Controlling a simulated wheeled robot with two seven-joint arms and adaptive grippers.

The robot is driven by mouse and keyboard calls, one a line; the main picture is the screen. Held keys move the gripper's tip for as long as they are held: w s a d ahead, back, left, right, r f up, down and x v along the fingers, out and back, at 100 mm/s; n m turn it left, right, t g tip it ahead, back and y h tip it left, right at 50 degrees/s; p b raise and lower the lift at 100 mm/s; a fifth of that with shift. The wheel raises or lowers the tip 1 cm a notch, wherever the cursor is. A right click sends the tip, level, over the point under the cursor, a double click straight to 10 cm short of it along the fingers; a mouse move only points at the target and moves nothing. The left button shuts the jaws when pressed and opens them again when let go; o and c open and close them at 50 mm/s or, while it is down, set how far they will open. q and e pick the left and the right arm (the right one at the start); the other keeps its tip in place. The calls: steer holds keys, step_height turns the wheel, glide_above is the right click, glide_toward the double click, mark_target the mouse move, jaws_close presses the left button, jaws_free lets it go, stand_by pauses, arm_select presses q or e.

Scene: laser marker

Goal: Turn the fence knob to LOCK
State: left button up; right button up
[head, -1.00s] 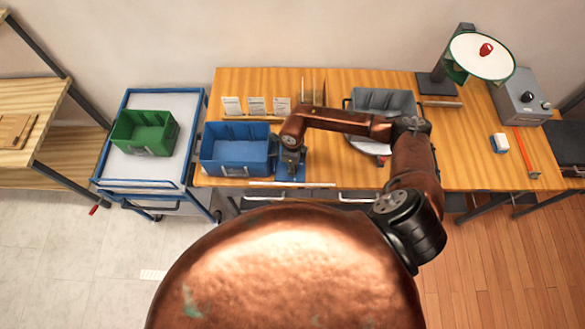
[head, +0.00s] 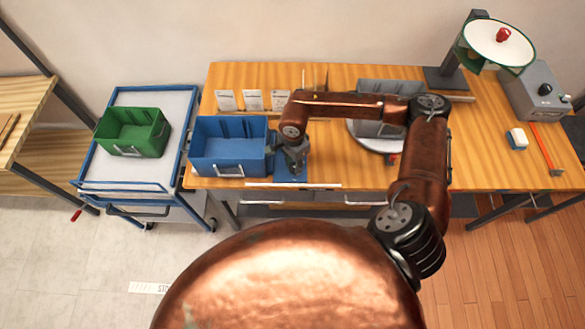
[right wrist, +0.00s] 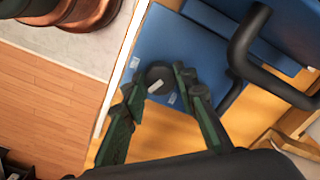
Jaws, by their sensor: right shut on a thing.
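A round dark knob (right wrist: 158,80) with a pale mark on its top sits on a blue plate (right wrist: 194,47) in the right wrist view. Two small pale labels lie beside the knob, too small to read. My right gripper (right wrist: 157,84) has its green and black fingers on both sides of the knob, shut on it. In the head view my right gripper (head: 295,162) points down at the blue plate (head: 291,178) near the bench's front edge, and hides the knob there. My left gripper is not in view.
A blue bin (head: 231,170) stands close to the left of my right gripper. A dark handle bar (right wrist: 243,50) is near the fingers. A grey bin (head: 388,86) and a round plate (head: 376,143) are to the right.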

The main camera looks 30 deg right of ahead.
mark_target(293, 166)
steer(key=n+b, duration=0.6)
steer(key=shift+w+f, duration=0.15)
steer(key=n+b, duration=0.2)
steer(key=n, duration=0.1)
steer(key=shift+b, duration=0.3)
steer(key=shift+r+n+b, duration=0.2)
steer(key=shift+n+b, duration=0.3)
steer(key=shift+n, duration=0.3)
steer(key=o, duration=1.2)
steer(key=shift+c, duration=0.2)
steer(key=shift+r, duration=0.25)
step_height(293, 166, up, 12)
steer(key=shift+f, duration=0.25)
